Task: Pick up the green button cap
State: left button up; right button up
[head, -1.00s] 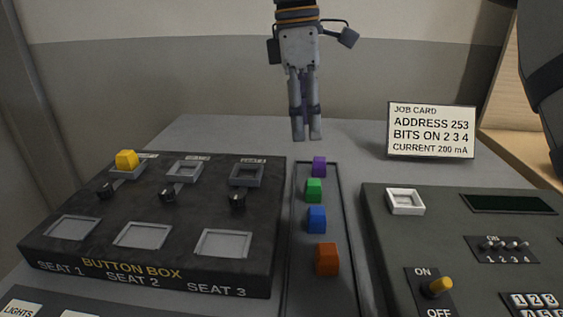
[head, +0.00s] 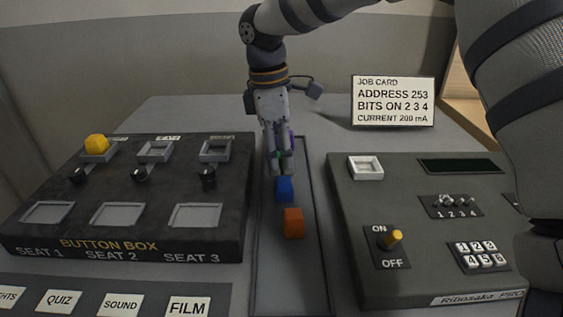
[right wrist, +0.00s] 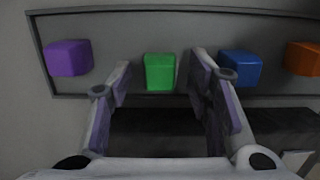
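The green button cap (right wrist: 160,72) stands in the tray between the two fingertips of my right gripper (right wrist: 160,78) in the right wrist view. A gap shows on each side of it. In the head view the right gripper (head: 281,170) points down over the tray and hides most of the green cap. The right gripper is open. The purple cap (right wrist: 69,58) is left of the fingers and the blue cap (right wrist: 240,68) is right of them. My left gripper does not show.
The narrow tray (head: 290,285) also holds the orange cap (head: 293,222). The button box (head: 130,190), with a yellow cap (head: 97,144) at seat 1, stands left. A grey console (head: 400,270) with switches stands right. A job card (head: 393,101) stands behind.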

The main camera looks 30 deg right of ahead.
jog(key=c, duration=0.9)
jog(key=shift+o, duration=0.2)
